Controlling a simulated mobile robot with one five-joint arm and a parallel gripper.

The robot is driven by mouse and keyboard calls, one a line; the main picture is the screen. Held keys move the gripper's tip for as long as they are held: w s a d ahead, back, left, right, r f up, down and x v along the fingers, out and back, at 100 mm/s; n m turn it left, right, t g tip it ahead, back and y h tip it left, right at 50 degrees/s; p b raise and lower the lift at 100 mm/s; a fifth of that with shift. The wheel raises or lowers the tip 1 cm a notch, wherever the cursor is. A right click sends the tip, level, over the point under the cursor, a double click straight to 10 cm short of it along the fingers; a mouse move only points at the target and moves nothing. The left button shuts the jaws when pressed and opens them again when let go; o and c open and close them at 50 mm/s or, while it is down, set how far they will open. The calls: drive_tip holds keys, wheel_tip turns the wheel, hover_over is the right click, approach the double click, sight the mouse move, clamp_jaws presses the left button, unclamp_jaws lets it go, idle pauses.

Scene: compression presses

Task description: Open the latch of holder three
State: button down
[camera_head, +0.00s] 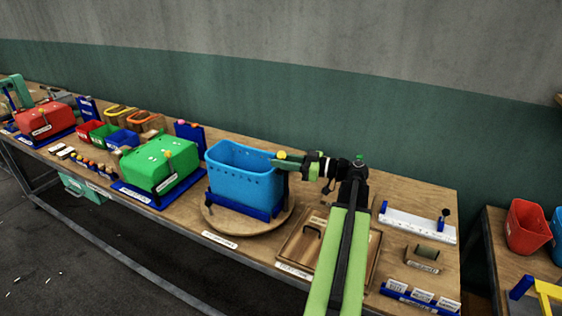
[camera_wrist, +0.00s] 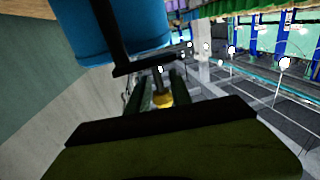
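A blue perforated basket (camera_head: 240,172) sits in a blue holder frame (camera_head: 232,206) on a round wooden board. The label in front is too small to read, so I cannot confirm this is holder three. A yellow knob (camera_head: 281,155) shows at the basket's right side. My gripper (camera_head: 288,161) reaches in from the right, its tips close to this knob. In the wrist view, the yellow knob (camera_wrist: 163,100) and a dark post lie between my two fingers (camera_wrist: 161,92). The fingers look apart; contact with the knob is unclear. A black bar (camera_wrist: 150,66) crosses near the fingertips, below the basket (camera_wrist: 150,30).
A green press (camera_head: 158,165) and a red press (camera_head: 45,121) stand to the left on the bench. A wooden tray (camera_head: 300,249) lies below my arm, and a white fixture (camera_head: 415,224) stands at right. The wall runs behind.

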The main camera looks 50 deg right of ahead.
drive_tip(key=shift+d+n+g+y, duration=0.1)
drive_tip(key=shift+n+g+y, duration=0.25)
drive_tip(key=shift+y, duration=0.25)
drive_tip(key=shift+s, duration=0.1)
drive_tip(key=c, duration=1.5)
unclamp_jaws()
drive_tip(key=v, duration=1.7)
drive_tip(key=shift+s, duration=0.25)
